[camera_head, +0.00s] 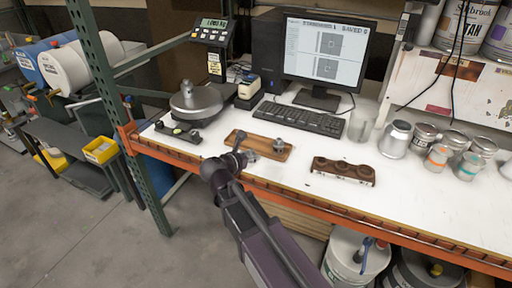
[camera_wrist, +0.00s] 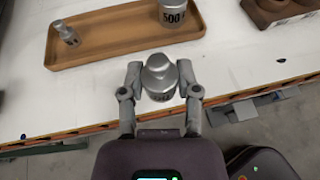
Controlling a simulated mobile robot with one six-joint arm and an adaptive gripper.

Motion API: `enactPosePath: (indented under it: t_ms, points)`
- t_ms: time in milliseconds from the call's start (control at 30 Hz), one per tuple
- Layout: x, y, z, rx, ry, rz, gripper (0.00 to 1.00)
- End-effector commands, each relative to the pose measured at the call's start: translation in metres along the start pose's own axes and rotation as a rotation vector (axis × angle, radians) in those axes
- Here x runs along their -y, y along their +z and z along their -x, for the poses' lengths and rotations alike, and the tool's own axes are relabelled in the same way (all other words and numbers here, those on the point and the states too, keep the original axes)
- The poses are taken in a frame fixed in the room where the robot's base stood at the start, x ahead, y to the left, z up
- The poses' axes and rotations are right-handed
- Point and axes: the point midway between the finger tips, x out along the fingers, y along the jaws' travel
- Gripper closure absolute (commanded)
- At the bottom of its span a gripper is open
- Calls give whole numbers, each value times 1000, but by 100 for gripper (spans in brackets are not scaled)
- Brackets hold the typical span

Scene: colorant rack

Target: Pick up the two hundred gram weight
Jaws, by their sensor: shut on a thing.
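My gripper (camera_wrist: 159,82) is shut on a silver knobbed weight (camera_wrist: 160,76), with one finger on each side. Part of a dark marking shows on the weight's side, but I cannot read it. The gripper and weight are over the front edge of the white table, just in front of the wooden tray (camera_wrist: 100,57). In the head view my gripper (camera_head: 238,157) is small and the held weight is hard to make out. A smaller silver weight (camera_wrist: 67,33) lies at the tray's left, and a larger one marked 500 (camera_wrist: 174,13) stands at its right.
A brown block with round hollows (camera_head: 343,171) sits right of the tray (camera_head: 273,155). Jars (camera_head: 396,138) stand further right. A balance with a round pan (camera_head: 196,101) is at the left, and a keyboard (camera_head: 300,118) is behind. Table between tray and block is clear.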

Motion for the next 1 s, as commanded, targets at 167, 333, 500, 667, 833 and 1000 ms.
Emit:
enactPosePath:
  t_ms: [167, 333, 500, 667, 833, 1000]
  points:
    - [7, -4, 14, 1, 2, 0, 100]
    - [9, -5, 18, 1, 0, 0, 100]
    - [9, -5, 18, 1, 0, 0, 100]
    - [9, -5, 18, 1, 0, 0, 100]
    - [9, -5, 18, 1, 0, 0, 100]
    - [9, -5, 18, 1, 0, 0, 100]
